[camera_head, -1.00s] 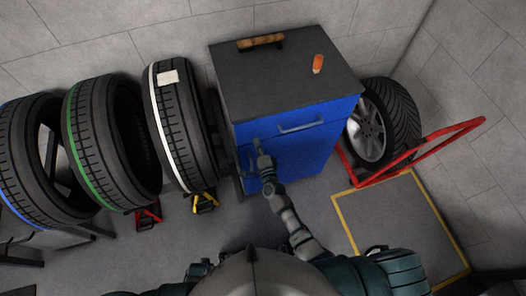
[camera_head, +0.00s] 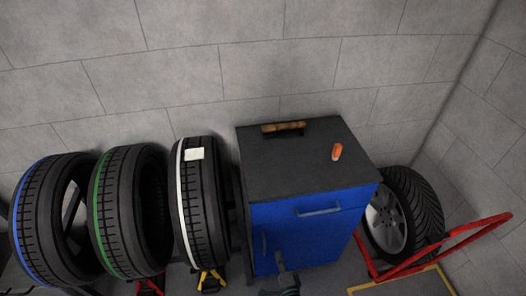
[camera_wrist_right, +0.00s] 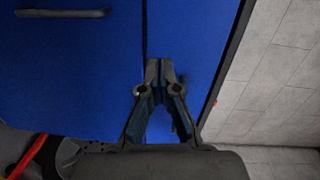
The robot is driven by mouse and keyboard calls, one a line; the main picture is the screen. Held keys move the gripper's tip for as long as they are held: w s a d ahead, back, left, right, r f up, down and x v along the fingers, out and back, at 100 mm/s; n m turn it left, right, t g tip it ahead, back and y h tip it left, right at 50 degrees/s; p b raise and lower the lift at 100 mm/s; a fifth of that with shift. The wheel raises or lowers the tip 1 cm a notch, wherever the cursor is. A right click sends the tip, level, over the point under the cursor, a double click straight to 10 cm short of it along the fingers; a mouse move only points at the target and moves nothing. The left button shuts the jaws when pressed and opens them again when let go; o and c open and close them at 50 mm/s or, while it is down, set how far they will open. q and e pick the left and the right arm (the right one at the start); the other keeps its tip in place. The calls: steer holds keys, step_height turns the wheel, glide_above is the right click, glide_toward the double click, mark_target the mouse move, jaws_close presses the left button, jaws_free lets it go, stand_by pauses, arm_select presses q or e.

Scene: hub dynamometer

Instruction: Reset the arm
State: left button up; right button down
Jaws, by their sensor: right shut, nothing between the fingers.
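My right gripper (camera_head: 280,262) is at the bottom of the head view, low in front of the blue cabinet (camera_head: 328,238). In the right wrist view the right gripper (camera_wrist_right: 160,66) has its fingers together with nothing between them. The blue cabinet front (camera_wrist_right: 75,75) fills most of that view behind the fingers; whether they touch it I cannot tell. Most of my right arm is below the head view's edge. My left gripper is in neither view.
The cabinet's dark top carries a wooden-handled tool (camera_head: 284,128) and an orange object (camera_head: 337,152). Tyres with blue (camera_head: 52,220), green (camera_head: 130,212) and white (camera_head: 201,205) stripes stand left. A rimmed wheel (camera_head: 410,215) and red frame (camera_head: 470,235) stand right.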

steer(key=s+d+f+n+g, duration=0.2)
steer(key=s+f+n+g, duration=0.4)
steer(key=f, duration=0.5)
steer(key=s+d+f+n+g, duration=0.25)
steer(key=s+f+n, duration=0.25)
steer(key=s+f, duration=0.4)
steer(key=s+d+f+n+g+h, duration=0.1)
steer(key=s+d+f+n+g, duration=0.2)
steer(key=s, duration=0.5)
steer(key=s+d+f+n+g+h, duration=0.2)
steer(key=s+d+f+n+g, duration=0.1)
steer(key=s+d+f, duration=0.3)
step_height(320, 180, down, 2)
steer(key=shift+s+d+f+g, duration=0.2)
steer(key=shift+s+g, duration=0.15)
steer(key=shift+s, duration=0.75)
